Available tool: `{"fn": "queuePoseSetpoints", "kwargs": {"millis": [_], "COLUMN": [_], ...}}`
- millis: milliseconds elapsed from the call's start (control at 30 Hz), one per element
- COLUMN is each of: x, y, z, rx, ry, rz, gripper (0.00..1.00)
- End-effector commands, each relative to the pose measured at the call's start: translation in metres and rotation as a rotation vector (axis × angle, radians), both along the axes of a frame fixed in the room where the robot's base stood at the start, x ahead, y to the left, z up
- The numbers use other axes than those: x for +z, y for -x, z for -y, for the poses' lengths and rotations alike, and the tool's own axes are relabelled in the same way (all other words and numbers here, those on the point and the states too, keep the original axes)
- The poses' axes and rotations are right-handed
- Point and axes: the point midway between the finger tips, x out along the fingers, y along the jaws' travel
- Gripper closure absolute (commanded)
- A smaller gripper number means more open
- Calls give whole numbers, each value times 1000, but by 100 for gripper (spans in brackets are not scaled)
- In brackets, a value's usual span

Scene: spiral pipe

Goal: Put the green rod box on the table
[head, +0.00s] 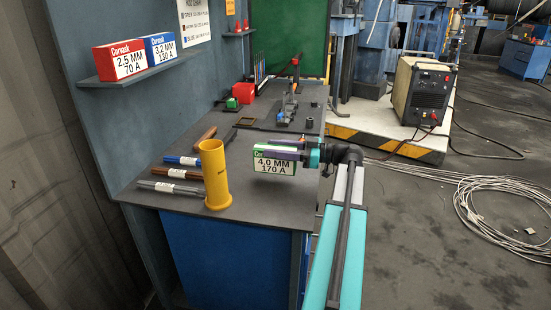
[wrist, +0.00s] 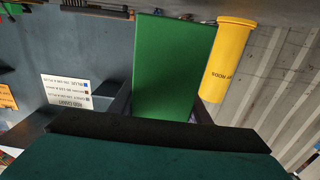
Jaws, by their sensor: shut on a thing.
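The green rod box (head: 274,164), with a white label reading 4,0 MM 170 A, is at the right side of the dark table (head: 262,200). My gripper (head: 288,150) is shut on it, coming in from the right. In the wrist view the green box (wrist: 176,62) shows its plain green face between the two dark fingers of my gripper (wrist: 163,108). The box looks upright and over the tabletop. I cannot tell whether its underside touches the table or hangs just above it.
A yellow tube (head: 215,175) stands left of the box, beside several rod bundles (head: 182,161). A red box (head: 120,61) and a blue box (head: 159,48) sit on a wall shelf (head: 135,76). Tools and a red block (head: 243,92) lie farther back. The front tabletop is bare.

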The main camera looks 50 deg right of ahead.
Motion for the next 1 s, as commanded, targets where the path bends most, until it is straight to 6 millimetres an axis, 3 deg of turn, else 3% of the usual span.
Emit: {"fn": "queuePoseSetpoints", "kwargs": {"millis": [467, 967, 1000], "x": [-30, -35, -37], "y": [0, -1, -1], "z": [-1, -1, -1], "rx": [1, 2, 2], "ry": [-1, 0, 0], "rz": [4, 4, 0], "gripper": [100, 100, 55]}}
